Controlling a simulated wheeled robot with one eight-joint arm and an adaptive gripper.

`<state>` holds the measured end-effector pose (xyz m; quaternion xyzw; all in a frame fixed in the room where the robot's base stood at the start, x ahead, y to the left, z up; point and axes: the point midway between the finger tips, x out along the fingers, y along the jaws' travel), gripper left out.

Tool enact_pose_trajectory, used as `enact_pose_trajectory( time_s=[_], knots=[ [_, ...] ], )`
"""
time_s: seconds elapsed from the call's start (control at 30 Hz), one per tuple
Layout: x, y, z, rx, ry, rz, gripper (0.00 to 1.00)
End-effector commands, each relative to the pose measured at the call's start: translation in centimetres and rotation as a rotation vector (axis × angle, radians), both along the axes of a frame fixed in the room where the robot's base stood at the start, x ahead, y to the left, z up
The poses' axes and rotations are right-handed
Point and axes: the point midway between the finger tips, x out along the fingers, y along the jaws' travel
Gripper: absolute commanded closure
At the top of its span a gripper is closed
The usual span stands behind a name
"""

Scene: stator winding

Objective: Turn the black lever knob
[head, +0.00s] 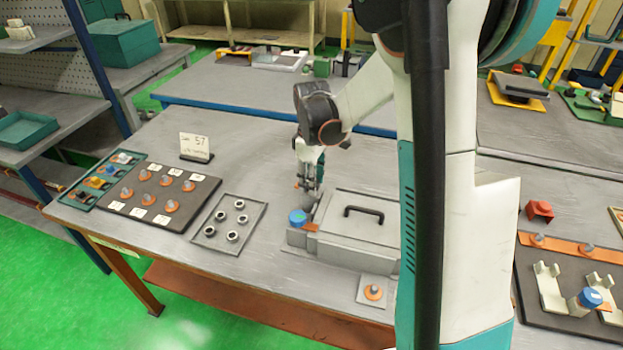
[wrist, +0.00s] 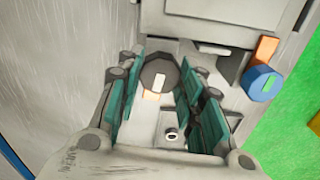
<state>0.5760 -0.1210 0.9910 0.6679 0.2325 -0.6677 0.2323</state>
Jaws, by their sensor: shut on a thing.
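The black lever knob (wrist: 158,76) is a dark, many-sided disc with a pale mark on its face. In the wrist view it sits between the fingertips of my gripper (wrist: 160,84), with the teal finger pads on both sides of it. My gripper is shut on the knob. In the head view my gripper (head: 309,183) points down at the far left end of a grey box (head: 345,228), and the knob cannot be made out there. A blue knob (head: 298,216) is at the box's near left corner; it also shows in the wrist view (wrist: 262,83).
The box has a black handle (head: 364,211) on its lid. A small plate (head: 360,291) with an orange-based piece lies in front.

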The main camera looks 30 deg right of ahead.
Motion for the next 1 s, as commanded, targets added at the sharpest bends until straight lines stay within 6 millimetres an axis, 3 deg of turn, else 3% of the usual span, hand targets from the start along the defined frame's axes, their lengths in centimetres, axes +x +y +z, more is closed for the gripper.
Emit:
enact_pose_trajectory(
  time_s=[0.73, 0.77, 0.8, 0.83, 1.0],
  knots=[
    [-0.30, -0.07, -0.15, -0.001, 0.006, 0.077, 0.90],
    [-0.30, -0.07, -0.15, -0.001, 0.007, 0.076, 0.59],
    [-0.29, -0.07, -0.14, -0.001, 0.006, 0.076, 0.50],
    [-0.27, -0.08, -0.13, -0.001, 0.006, 0.076, 0.44],
    [-0.15, -0.05, -0.08, -0.001, 0.003, 0.077, 0.44]
  ],
)
